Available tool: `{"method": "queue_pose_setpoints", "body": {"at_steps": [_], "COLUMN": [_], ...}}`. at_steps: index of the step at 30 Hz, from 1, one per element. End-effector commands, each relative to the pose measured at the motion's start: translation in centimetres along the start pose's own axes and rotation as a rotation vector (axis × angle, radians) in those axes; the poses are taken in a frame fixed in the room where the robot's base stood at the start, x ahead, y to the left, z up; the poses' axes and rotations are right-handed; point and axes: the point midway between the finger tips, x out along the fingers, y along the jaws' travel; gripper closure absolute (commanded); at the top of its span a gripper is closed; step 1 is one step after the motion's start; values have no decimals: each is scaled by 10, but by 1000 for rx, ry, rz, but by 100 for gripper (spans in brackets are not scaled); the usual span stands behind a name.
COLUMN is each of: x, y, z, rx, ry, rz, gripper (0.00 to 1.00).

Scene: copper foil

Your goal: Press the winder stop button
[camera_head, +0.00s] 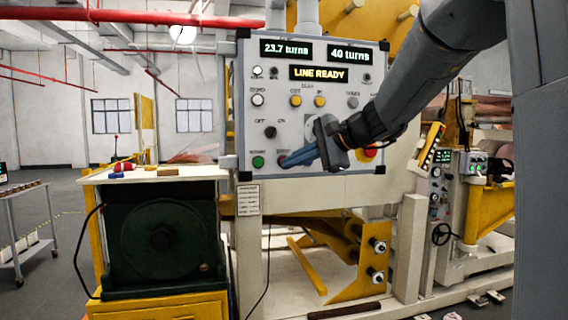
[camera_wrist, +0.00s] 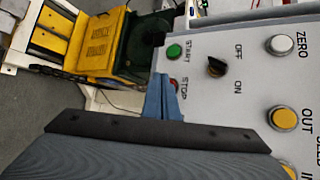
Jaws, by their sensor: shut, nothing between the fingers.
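The control panel (camera_head: 300,130) is grey-white with displays, knobs and buttons. The red stop button (camera_head: 281,158) is low on its left side, next to the green start button (camera_head: 258,161). My gripper (camera_head: 286,165) is shut and empty, its blue fingertips at the stop button and partly covering it. In the wrist view the fingertips (camera_wrist: 163,80) lie beside the red stop button (camera_wrist: 174,85), which shows only as a sliver under its STOP label. I cannot tell whether they touch it. The green start button (camera_wrist: 174,52) is clear in the wrist view.
The OFF/ON selector knob (camera_head: 270,132) is just above the stop button. A red emergency button (camera_head: 369,151) is right of my gripper. A bench (camera_head: 150,177) with small items stands left of the panel over a dark green machine (camera_head: 160,235).

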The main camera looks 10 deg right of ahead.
Motion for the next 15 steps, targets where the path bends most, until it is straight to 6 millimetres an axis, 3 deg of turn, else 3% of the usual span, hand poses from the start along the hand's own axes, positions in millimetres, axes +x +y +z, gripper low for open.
{"method": "queue_pose_setpoints", "body": {"at_steps": [15], "x": [-30], "y": [22], "z": [22], "rx": [0], "ry": [1], "rz": [-1], "gripper": [100]}}
